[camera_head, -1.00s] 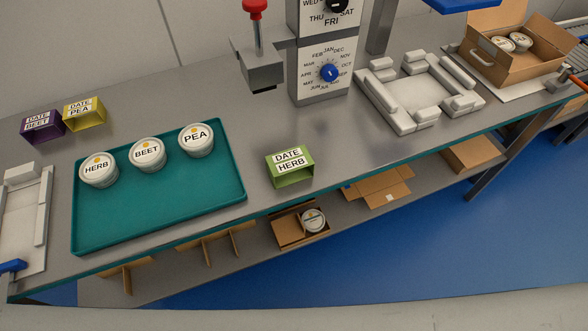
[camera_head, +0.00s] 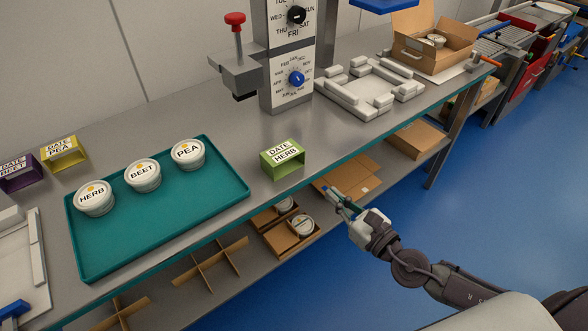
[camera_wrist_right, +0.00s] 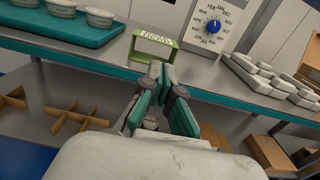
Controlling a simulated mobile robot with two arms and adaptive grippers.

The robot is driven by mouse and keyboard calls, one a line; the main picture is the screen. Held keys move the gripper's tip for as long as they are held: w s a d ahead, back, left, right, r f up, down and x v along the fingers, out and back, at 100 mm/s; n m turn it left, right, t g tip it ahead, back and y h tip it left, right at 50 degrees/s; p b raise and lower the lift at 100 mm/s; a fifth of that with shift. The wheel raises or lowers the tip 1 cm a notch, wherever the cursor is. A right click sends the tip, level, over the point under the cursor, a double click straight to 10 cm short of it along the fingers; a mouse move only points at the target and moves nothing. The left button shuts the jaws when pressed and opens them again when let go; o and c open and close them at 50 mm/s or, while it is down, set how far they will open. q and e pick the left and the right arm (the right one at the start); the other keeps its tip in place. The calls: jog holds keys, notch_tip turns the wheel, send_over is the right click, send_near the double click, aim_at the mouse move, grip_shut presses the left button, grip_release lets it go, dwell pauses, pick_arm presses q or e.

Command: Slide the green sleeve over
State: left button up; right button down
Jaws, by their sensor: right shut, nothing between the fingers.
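The green sleeve (camera_head: 283,160), labelled DATE HERB, stands on the bench near its front edge, right of the teal tray (camera_head: 240,193). It also shows in the right wrist view (camera_wrist_right: 136,52), beyond my fingertips. My right gripper (camera_head: 332,194) is shut and empty, in front of the bench edge and to the right of the sleeve, apart from it. In the right wrist view its fingertips (camera_wrist_right: 161,72) meet just below the sleeve. The HERB tub (camera_head: 95,199), BEET tub (camera_head: 142,176) and PEA tub (camera_head: 188,155) stand on the tray. My left gripper is not in view.
A stamping press with a red-knobbed lever (camera_head: 235,19) and a dial post (camera_head: 291,85) stand behind the sleeve. Yellow (camera_head: 64,151) and purple (camera_head: 18,172) sleeves stand at the left. A white fixture (camera_head: 370,88) and a cardboard box (camera_head: 432,47) are right. A shelf lies below the bench.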

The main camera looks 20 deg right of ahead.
jog(key=p, duration=0.2)
send_near(283, 159)
jog(key=d, duration=0.3)
jog(key=p+x, duration=0.1)
jog(key=x, duration=0.5)
jog(key=shift+w+a, duration=0.2)
jog(key=shift+a, duration=0.1)
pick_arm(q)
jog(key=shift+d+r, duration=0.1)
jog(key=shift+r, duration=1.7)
pick_arm(e)
jog(key=shift+w+a, duration=0.2)
jog(key=shift+w, duration=0.25)
